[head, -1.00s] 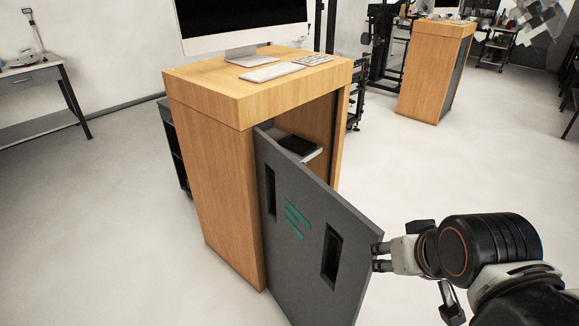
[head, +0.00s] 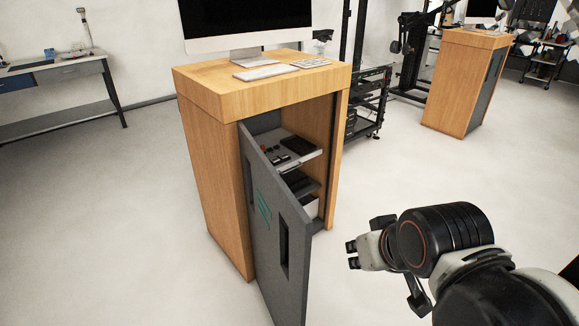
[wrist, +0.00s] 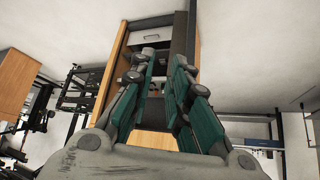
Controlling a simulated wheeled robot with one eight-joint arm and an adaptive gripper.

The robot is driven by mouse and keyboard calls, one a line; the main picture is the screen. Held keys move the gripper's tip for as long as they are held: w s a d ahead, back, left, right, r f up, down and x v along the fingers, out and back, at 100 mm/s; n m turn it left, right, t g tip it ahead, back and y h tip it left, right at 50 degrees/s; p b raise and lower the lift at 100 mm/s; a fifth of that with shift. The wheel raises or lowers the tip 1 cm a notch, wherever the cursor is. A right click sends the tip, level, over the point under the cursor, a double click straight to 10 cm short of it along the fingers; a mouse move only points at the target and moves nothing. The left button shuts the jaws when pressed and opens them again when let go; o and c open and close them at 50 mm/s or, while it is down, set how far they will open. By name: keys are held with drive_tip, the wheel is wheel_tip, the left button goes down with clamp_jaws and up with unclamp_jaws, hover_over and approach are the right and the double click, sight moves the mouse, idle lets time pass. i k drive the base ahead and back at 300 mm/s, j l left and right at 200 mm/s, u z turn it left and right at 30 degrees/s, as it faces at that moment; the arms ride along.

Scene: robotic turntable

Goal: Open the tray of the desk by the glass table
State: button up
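The wooden desk (head: 215,165) stands at centre in the head view. Its grey door (head: 270,235) is hinged at the left and stands wide open. Inside is a light grey tray (head: 306,157) with dark items on it, with further dark and white things below. The tray seems pushed in; the door hides its left part. My gripper (head: 352,255) is empty, right of the door and apart from it. In the wrist view its green-padded fingers (wrist: 165,62) are spread with a gap, pointing towards the desk (wrist: 117,58) opening and a white front (wrist: 152,36).
A monitor (head: 245,20), keyboard (head: 265,72) and white pad (head: 311,62) are on the desk top. A black rack (head: 368,100) and a second wooden desk (head: 455,85) stand behind. A workbench (head: 60,75) is at the left. The floor in front is clear.

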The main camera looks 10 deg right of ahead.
sight(277, 142)
drive_tip(key=i+l, duration=0.25)
drive_tip(key=i+l+u, duration=0.15)
drive_tip(key=l, duration=0.25)
drive_tip(key=i+l, duration=0.35)
drive_tip(key=i+l+u, duration=0.15)
drive_tip(key=l, duration=0.2)
drive_tip(key=i+l, duration=0.3)
drive_tip(key=i+l+u, duration=0.15)
drive_tip(key=i+l, duration=0.4)
drive_tip(key=l, duration=0.15)
drive_tip(key=i, duration=0.25)
